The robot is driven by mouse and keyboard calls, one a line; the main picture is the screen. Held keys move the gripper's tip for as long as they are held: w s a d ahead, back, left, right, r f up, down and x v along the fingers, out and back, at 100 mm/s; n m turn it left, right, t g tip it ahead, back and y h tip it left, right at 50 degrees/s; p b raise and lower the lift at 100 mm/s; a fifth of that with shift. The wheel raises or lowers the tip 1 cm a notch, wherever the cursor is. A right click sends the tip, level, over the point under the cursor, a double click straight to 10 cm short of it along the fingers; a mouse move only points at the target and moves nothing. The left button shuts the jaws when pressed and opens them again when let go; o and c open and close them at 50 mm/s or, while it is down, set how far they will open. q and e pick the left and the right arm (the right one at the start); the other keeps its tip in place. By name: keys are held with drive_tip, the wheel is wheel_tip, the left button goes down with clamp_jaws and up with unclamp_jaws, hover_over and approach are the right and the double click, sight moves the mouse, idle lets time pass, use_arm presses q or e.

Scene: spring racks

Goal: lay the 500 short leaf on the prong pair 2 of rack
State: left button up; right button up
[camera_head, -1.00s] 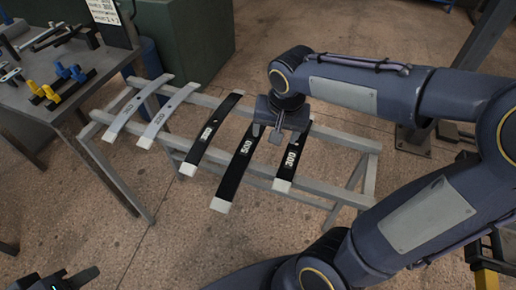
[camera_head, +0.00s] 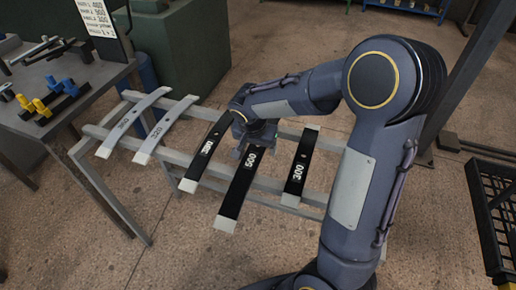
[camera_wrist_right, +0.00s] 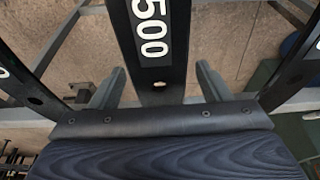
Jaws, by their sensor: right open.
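The 500 leaf (camera_head: 237,190) is a black curved strip with pale ends, lying across the rails of a grey metal stand (camera_head: 173,155). My right gripper (camera_head: 255,143) is over the far part of this leaf, which it partly hides. In the right wrist view, the 500 leaf (camera_wrist_right: 152,38) runs between the two open fingers of my right gripper (camera_wrist_right: 158,85), one finger on each side with gaps. I cannot tell the height of the fingers over it. My left gripper is not in view. I cannot make out a prong pair marked 2.
A black leaf (camera_head: 206,150) lies left of the 500 leaf and a black 300 leaf (camera_head: 299,170) lies right. Two grey leaves (camera_head: 133,121) lie farther left. A table (camera_head: 100,85) holds yellow and blue pieces and a card (camera_head: 97,17). A black crate (camera_head: 497,215) stands at right.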

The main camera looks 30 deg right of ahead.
clamp_jaws()
drive_tip(key=shift+r, duration=0.2)
idle(0.6)
